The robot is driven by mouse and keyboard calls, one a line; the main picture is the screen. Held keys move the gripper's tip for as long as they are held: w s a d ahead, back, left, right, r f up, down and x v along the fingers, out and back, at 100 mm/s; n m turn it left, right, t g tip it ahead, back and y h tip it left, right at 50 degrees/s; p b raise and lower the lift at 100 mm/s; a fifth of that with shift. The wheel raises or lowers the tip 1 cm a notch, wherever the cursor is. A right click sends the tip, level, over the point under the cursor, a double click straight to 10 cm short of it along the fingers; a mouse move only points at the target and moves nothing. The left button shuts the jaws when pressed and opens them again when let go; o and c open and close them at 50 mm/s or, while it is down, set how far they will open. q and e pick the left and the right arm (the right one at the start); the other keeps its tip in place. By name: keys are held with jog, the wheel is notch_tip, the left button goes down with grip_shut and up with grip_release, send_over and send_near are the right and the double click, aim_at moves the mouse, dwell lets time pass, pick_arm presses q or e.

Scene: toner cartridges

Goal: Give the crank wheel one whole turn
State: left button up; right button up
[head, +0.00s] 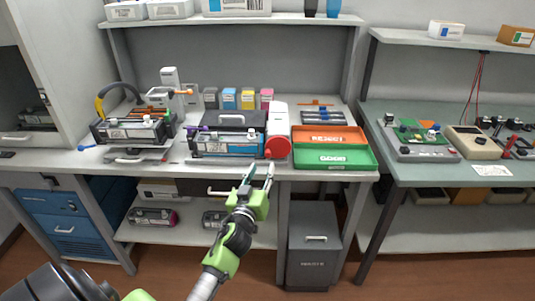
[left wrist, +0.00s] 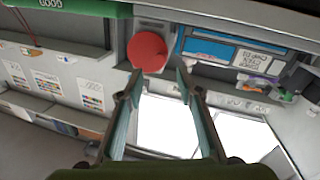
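The crank wheel is a red disc (head: 278,147) on the front of a white and grey machine (head: 278,115) at the bench's front edge. A small red knob seems to stand at its left side in the head view. In the left wrist view the wheel (left wrist: 147,51) lies just beyond the fingertips, nearer the left finger. My left gripper (head: 260,167) is open and empty, in front of and slightly below the wheel, apart from it. Its two fingers (left wrist: 159,72) also show spread in the left wrist view. My right gripper is not in view.
A blue-labelled cartridge (head: 227,145) on a stand is close left of the wheel. An orange tray (head: 328,131) and a green tray (head: 332,156) sit close right. A drawer handle (head: 220,192) is below the bench edge, beside my gripper. A grey bin (head: 313,247) stands below.

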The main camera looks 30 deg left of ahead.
aim_at(267, 156)
pick_arm(q)
jog(key=x, duration=0.9)
jog(key=shift+w+a+f, duration=0.1)
grip_shut()
